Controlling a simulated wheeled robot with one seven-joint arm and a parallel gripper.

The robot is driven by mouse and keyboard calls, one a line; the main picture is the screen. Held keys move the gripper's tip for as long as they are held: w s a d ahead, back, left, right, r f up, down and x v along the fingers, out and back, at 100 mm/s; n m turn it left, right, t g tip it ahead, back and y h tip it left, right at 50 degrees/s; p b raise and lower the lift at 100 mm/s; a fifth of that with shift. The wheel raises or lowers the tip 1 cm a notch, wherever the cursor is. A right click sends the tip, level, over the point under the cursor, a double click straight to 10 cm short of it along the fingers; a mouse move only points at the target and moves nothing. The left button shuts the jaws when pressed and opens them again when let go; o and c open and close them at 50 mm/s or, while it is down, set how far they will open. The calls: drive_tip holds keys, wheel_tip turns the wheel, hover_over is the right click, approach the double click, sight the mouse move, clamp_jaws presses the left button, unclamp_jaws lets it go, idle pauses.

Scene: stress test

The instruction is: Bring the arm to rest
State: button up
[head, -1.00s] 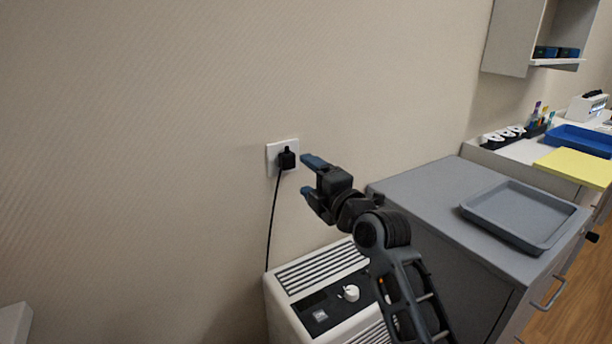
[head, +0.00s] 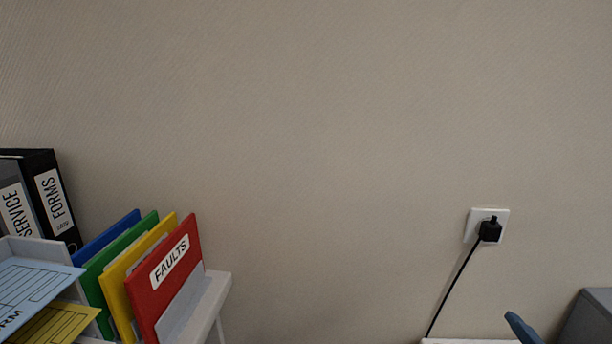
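Only one blue fingertip of my gripper (head: 524,328) shows, at the bottom right edge of the head view. The rest of my gripper and arm is out of the frame. The fingertip is below and right of a white wall socket (head: 472,224) with a black plug (head: 490,231) in it, apart from both. A black cord (head: 455,285) runs down from the plug. Whether the gripper is open or shut cannot be seen.
A white shelf (head: 223,292) at the left holds a red FAULTS folder (head: 168,279) and several coloured folders. Black binders (head: 50,195) and a paper tray (head: 40,252) stand farther left. A grey cabinet (head: 590,318) edges in at the right. The middle wall is bare.

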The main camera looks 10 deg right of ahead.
drive_tip(key=s+a+f+m+y+p, duration=0.1)
drive_tip(key=s+a+m, duration=0.1)
drive_tip(key=s+a, duration=0.4)
drive_tip(key=s+a+f+m+y+p, duration=0.1)
drive_tip(key=s+a+m, duration=0.2)
drive_tip(key=s, duration=0.6)
drive_tip(key=s+a+r+m+y+p, duration=0.1)
drive_tip(key=s+a+r+m, duration=0.1)
drive_tip(key=s, duration=0.6)
drive_tip(key=s+a+r+m+g+y+p, duration=0.1)
drive_tip(key=s+a+r+m+p, duration=0.1)
drive_tip(key=s+r, duration=0.3)
drive_tip(key=s+a+m, duration=0.1)
drive_tip(key=s, duration=0.1)
drive_tip(key=shift+s+a+g, duration=0.3)
drive_tip(key=shift+s, duration=0.1)
drive_tip(key=shift+c, duration=0.4)
